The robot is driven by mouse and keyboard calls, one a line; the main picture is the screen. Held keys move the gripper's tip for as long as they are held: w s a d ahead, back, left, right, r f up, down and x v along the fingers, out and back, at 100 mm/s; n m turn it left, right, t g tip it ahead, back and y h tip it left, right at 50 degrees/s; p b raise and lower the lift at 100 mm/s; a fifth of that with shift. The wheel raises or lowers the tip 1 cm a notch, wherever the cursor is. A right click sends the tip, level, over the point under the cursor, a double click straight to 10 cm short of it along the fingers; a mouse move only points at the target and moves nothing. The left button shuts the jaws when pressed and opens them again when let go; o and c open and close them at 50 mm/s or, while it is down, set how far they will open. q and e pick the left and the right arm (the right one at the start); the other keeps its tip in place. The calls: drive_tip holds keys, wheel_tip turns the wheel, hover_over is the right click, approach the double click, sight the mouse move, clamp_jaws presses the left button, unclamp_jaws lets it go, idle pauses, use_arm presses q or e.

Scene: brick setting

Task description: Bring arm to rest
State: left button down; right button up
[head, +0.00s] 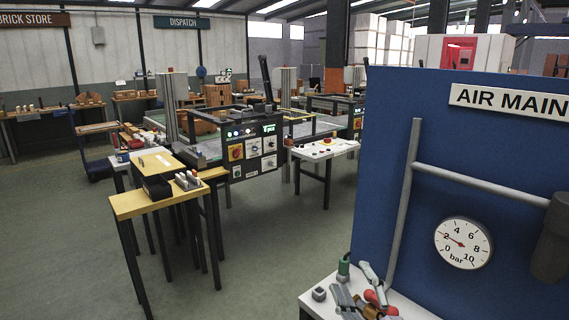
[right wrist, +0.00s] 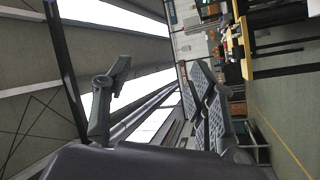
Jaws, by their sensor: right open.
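My right gripper (head: 350,289) appears as grey finger parts at the bottom of the head view, low and right of the middle, in front of the white bench top. It overlaps small grey, red and brown items there, so its outline is hard to separate. In the right wrist view the two grey fingers of the gripper (right wrist: 159,82) stand wide apart with nothing between them. Roof and skylights show through the gap, and the picture lies on its side. My left gripper is not in view.
A blue board (head: 390,150) with pipes and a pressure gauge (head: 463,243) stands close at right. A white bench (head: 315,304) is below it. A yellow-topped table (head: 130,204) stands left of the middle, before a control panel (head: 252,150). Open floor (head: 60,250) lies at left.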

drive_tip(key=s+d+f+m+g+h, duration=0.3)
drive_tip(key=s+d+f+m+g, duration=0.15)
drive_tip(key=f, duration=0.35)
drive_tip(key=s+d+f+m+g+h, duration=0.3)
drive_tip(key=s+f+m, duration=0.15)
drive_tip(key=f, duration=0.45)
drive_tip(key=s+f+m+g, duration=0.2)
drive_tip(key=s+f+g, duration=0.25)
drive_tip(key=s, duration=0.45)
drive_tip(key=s+f+m+g, duration=0.2)
drive_tip(key=s+f+g, duration=0.25)
drive_tip(key=s, duration=0.45)
wheel_tip(320, 180, down, 29)
drive_tip(key=s+g, duration=0.1)
drive_tip(key=s, duration=0.2)
drive_tip(key=s+d+f+g, duration=0.1)
drive_tip(key=s+d+f, duration=0.1)
drive_tip(key=s+f, duration=1.2)
drive_tip(key=shift+s+d+f+n+y, duration=0.2)
drive_tip(key=shift+s+d+n+y, duration=0.15)
drive_tip(key=shift+s, duration=0.5)
